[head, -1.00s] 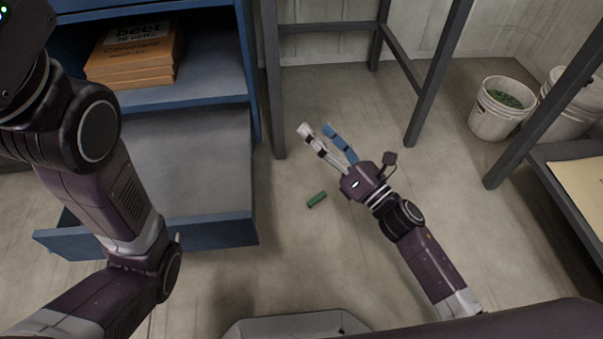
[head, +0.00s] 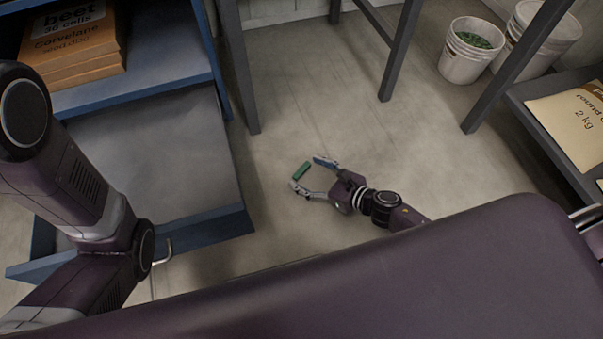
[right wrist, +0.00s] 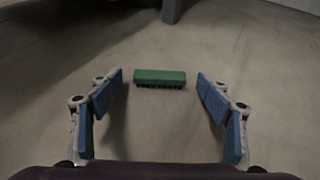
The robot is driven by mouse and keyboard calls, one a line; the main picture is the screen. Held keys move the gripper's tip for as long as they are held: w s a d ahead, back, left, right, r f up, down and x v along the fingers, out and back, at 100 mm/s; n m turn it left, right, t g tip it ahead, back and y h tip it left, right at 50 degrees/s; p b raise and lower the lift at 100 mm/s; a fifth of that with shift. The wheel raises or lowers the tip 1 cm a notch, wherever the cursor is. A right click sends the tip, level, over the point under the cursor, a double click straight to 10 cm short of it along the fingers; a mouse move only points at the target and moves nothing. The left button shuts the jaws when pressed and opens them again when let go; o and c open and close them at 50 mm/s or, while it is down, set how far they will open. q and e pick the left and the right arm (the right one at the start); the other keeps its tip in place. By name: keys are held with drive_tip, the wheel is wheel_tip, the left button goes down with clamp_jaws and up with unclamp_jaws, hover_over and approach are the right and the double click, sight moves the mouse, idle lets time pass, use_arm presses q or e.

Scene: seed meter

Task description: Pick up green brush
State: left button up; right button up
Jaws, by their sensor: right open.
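The green brush (head: 301,171) lies on the floor, a small green block with dark bristles on its underside. In the right wrist view the brush (right wrist: 160,77) lies crosswise just ahead of the fingertips, roughly centred between them. My right gripper (head: 307,173) is low over the floor, open and empty, with its blue-padded fingers on either side of the brush's line; its open fingers also show in the right wrist view (right wrist: 160,82). It does not hold the brush. Part of my left arm shows at the left of the head view, but its gripper is out of view.
A blue cabinet with an open drawer (head: 215,226) stands left of the brush, with orange boxes (head: 75,45) on its shelf. Grey table legs (head: 240,80) stand behind. White buckets (head: 465,62) and a shelf with a seed bag (head: 572,125) are at right. Floor around the brush is clear.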

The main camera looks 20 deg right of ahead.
drive_tip(key=shift+w+a+f, duration=0.2)
drive_tip(key=shift+w+a, duration=0.1)
drive_tip(key=shift+w, duration=0.1)
drive_tip(key=c, duration=1)
drive_tip(key=shift+r, duration=0.2)
drive_tip(key=shift+c, duration=0.2)
